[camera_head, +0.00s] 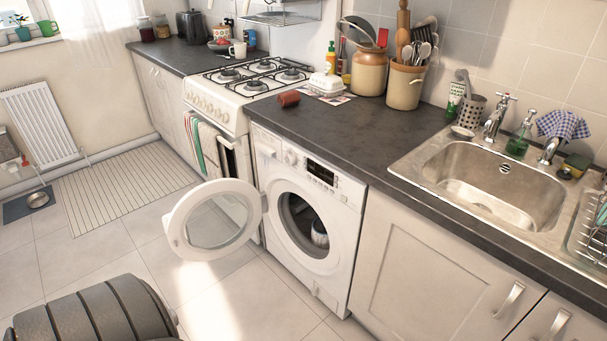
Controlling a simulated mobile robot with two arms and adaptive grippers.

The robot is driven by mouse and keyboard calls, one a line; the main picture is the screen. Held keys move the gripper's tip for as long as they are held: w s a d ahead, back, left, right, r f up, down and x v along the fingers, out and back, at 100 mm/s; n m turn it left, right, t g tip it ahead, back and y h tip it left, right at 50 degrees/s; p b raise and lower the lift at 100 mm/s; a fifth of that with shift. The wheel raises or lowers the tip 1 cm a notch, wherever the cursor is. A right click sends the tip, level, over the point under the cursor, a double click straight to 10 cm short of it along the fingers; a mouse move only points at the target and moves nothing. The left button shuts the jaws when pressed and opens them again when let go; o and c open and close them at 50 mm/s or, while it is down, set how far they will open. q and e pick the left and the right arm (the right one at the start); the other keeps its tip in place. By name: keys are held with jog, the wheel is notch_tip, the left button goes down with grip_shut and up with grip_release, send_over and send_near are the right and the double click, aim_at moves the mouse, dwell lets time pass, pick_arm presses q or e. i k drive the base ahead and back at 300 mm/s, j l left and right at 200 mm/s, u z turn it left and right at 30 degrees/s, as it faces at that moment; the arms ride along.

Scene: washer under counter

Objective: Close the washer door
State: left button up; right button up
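The white washer (304,216) stands under the dark counter, between the stove and the sink cabinet. Its round door (178,236) with a glass centre is swung wide open to the left, hinged on the left of the opening. The drum opening (303,225) is uncovered, and something pale and dark lies inside it. Neither of my grippers shows in the head view. A dark ribbed shape at the bottom left may be part of my body.
The white stove (219,119) with towels on its front is left of the washer. The cabinet (433,267) under the sink is on the right. The tiled floor (215,300) before the open door is clear. A striped mat (128,185) lies further left.

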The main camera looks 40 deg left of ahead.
aim_at(173, 223)
jog(key=j+z, duration=0.3)
jog(key=j, duration=0.15)
jog(key=k+j+z, duration=0.1)
jog(key=j+z, duration=0.2)
jog(key=j, duration=0.15)
jog(key=k+j+z, duration=0.1)
jog(key=j+z, duration=0.15)
jog(key=j, duration=0.15)
jog(key=k+j+z, duration=0.15)
jog(key=j+z, duration=0.15)
jog(key=k+j, duration=0.25)
jog(key=j, duration=0.3)
jog(key=k+j, duration=0.2)
jog(key=j, duration=0.3)
jog(key=k+j, duration=0.25)
jog(key=j, duration=0.3)
jog(key=k+j, duration=0.25)
jog(key=j, duration=0.25)
jog(key=k+j, duration=0.2)
jog(key=j, duration=0.35)
jog(key=k+j, duration=0.25)
jog(key=j, duration=0.3)
jog(key=k+j, duration=0.25)
jog(key=j, duration=0.25)
jog(key=k+j, duration=0.2)
jog(key=j, duration=0.35)
